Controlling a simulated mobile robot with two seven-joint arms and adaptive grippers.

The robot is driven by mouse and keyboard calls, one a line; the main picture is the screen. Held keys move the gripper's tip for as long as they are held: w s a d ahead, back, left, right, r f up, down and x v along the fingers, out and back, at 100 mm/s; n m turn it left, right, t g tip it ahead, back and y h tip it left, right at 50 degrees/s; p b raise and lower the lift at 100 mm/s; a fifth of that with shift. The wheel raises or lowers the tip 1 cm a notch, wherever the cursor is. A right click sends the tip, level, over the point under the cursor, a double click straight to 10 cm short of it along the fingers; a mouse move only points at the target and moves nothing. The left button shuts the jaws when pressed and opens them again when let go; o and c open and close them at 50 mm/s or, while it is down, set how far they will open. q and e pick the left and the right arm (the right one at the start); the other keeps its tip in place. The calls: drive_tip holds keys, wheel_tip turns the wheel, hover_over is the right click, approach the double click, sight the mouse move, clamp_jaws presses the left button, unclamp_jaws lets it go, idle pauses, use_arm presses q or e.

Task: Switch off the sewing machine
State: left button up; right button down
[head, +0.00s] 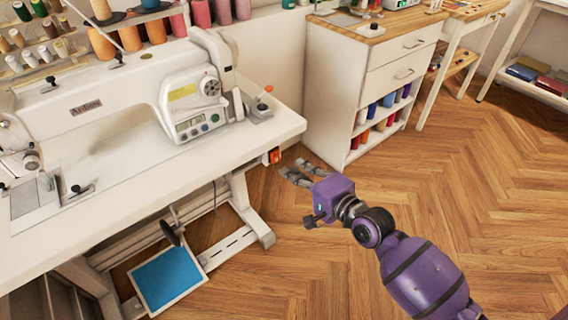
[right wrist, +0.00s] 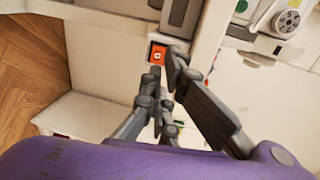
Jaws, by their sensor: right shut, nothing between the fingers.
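The white sewing machine (head: 130,85) stands on a white table (head: 105,225) at the left of the head view. A small orange-red switch (head: 274,156) sits under the table's right front edge. The switch also shows in the right wrist view (right wrist: 158,54), just beyond the fingertips. My right gripper (head: 291,170) is shut and empty, just right of the switch and pointing toward it. In the right wrist view the gripper's fingertips (right wrist: 165,68) are very close to the switch. I cannot tell whether they touch it. My left gripper is not in view.
A blue pedal (head: 170,279) lies below the table. A white drawer cabinet (head: 355,75) with thread spools on its shelves stands behind my right gripper. Several spools stand on a rack (head: 40,55) at the far left. The wooden floor (head: 470,190) at right is clear.

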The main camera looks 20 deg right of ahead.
sight(277, 157)
drive_tip(key=x, duration=0.4)
drive_tip(key=shift+w+a+f+b, duration=0.1)
drive_tip(key=shift+w+b, duration=0.2)
drive_tip(key=shift+b, duration=0.1)
drive_tip(key=shift+w, duration=0.2)
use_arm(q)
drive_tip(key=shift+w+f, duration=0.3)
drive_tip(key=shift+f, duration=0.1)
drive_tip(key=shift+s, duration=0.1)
